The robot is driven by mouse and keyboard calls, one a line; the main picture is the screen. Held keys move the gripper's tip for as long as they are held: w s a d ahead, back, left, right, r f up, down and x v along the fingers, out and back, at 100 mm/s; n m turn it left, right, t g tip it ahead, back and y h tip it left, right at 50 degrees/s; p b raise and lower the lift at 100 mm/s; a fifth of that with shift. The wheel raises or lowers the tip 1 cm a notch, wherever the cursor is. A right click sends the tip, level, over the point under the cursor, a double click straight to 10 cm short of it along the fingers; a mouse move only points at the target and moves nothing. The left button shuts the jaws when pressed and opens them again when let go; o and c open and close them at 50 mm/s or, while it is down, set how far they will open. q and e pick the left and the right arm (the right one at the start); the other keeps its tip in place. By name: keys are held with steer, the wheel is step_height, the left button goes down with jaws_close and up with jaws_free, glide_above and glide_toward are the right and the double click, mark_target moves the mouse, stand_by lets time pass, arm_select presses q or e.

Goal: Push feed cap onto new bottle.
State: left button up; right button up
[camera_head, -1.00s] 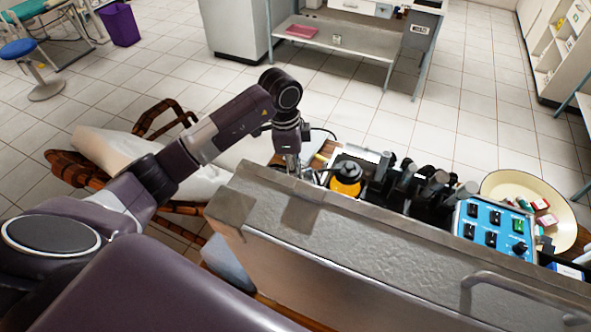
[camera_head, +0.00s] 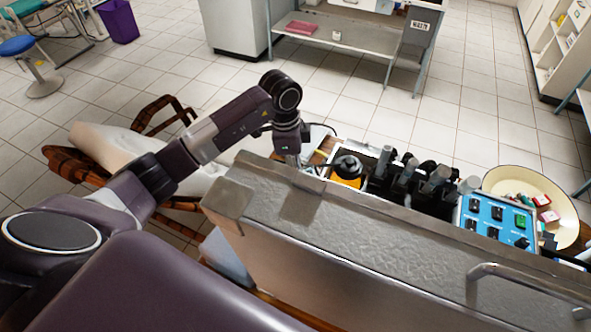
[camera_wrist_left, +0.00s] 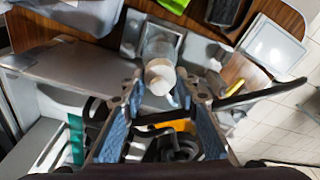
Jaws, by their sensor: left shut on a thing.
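My left gripper (camera_head: 294,158) points down behind the grey case's wall, just left of a yellow-orange bottle with a black top (camera_head: 347,166); the wall hides its fingertips. In the left wrist view, my left gripper (camera_wrist_left: 160,92) has its blue-padded fingers on either side of a clear piece with a white end (camera_wrist_left: 160,76), which seems held between the tips. The exact contact is blurred. The yellow-orange bottle (camera_wrist_left: 178,126) shows past the fingers, partly covered by black parts and tube. I cannot tell which part is the feed cap. My right gripper is out of view.
The grey case wall (camera_head: 330,225) stands close in front. Black handpieces (camera_head: 410,178) and a blue control panel (camera_head: 494,222) sit to the right of the bottle. A cream bowl (camera_head: 565,205) with small packets is at far right. A black tube (camera_wrist_left: 262,94) crosses beside the fingers.

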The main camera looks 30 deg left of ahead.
arm_select(q)
steer(key=shift+f, duration=0.6)
stand_by(0.7)
steer(key=o, duration=1)
steer(key=r, duration=0.4)
steer(key=a+r, duration=0.1)
steer(key=r, duration=0.7)
steer(key=shift+s+a, duration=0.15)
steer(key=shift+s, duration=0.15)
